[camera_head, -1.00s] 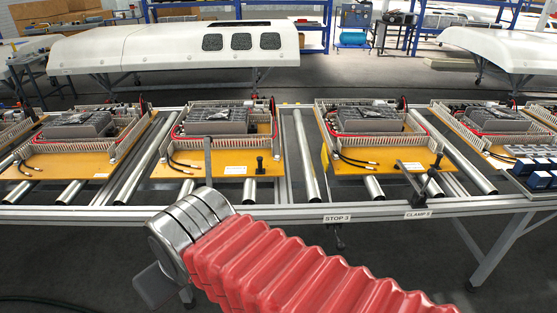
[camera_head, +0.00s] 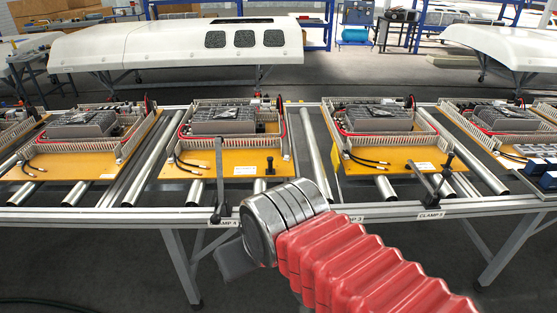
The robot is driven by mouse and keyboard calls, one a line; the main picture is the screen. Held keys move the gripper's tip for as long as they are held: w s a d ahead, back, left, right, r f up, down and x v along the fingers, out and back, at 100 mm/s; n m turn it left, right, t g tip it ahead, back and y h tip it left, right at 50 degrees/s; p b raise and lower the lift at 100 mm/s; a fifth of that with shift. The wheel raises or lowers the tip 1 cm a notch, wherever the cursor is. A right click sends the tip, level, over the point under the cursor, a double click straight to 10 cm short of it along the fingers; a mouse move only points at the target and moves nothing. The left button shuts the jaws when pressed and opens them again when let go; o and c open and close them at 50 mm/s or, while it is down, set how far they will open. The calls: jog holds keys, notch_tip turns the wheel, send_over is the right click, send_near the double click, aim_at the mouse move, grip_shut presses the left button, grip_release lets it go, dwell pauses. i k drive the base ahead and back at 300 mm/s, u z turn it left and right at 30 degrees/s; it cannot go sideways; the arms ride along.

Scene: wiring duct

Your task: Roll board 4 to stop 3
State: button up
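Several yellow-brown boards with grey wiring ducts and red cables lie on the roller conveyor. One is left of centre (camera_head: 215,178) and one right of centre (camera_head: 380,174); their tags are too small to read, so I cannot tell which is board 4. The STOP 3 label (camera_head: 356,219) on the front rail is partly hidden by my arm, beside a thin yellow piece below the right-centre board's left edge. My gripper (camera_head: 236,261) is a dark block at the end of my red-sleeved arm, in front of the rail, apart from the boards. Its fingers cannot be made out.
A CLAMP 4 label (camera_head: 224,223) and black lever (camera_head: 219,175) stand at the left-centre board. A CLAMP 5 label (camera_head: 431,215) and lever (camera_head: 443,175) stand at the right-centre board. Bare rollers (camera_head: 314,155) show between these boards. Blue boxes (camera_head: 540,170) sit at right.

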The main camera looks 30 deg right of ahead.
aim_at(256, 144)
jog(key=z, duration=0.05)
jog(key=i, duration=1)
